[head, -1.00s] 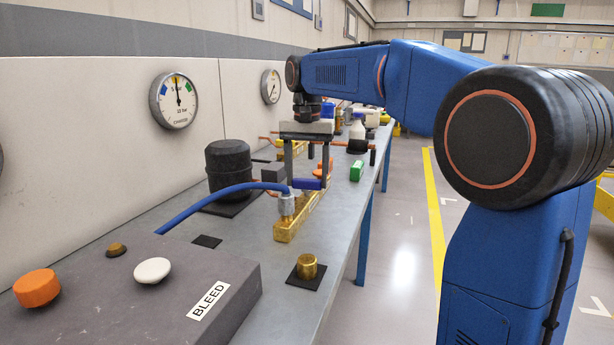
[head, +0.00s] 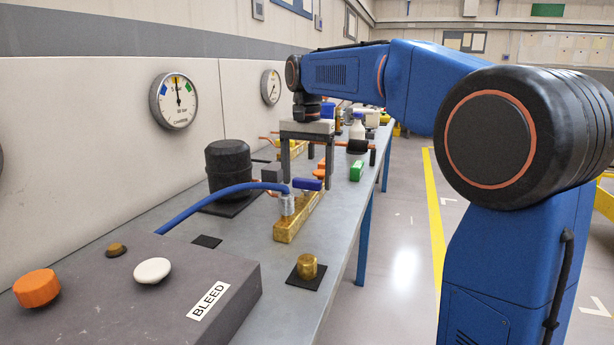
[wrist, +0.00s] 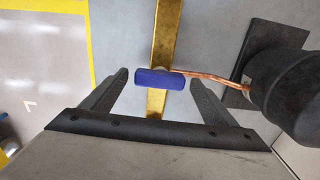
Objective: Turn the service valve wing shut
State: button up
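The blue service valve wing (head: 308,184) sits on top of the yellow brass bar (head: 298,222) on the bench. In the wrist view the wing (wrist: 160,79) lies crosswise over the bar (wrist: 166,35). My gripper (head: 307,182) is open above the bar, with one finger on each side of the wing. In the wrist view my gripper (wrist: 159,80) shows a gap between each finger and the ends of the wing. The valve body under the wing is mostly hidden.
A blue hose (head: 222,194) joins a fitting (head: 287,204) close in front of the wing. A black compressor (head: 229,165) stands to the left, and a copper tube (wrist: 215,78) runs to it.

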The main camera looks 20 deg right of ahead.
aim_at(307, 180)
dwell(0.3)
notch_tip(307, 180, up, 17)
jog(key=shift+r, duration=0.2)
dwell(0.4)
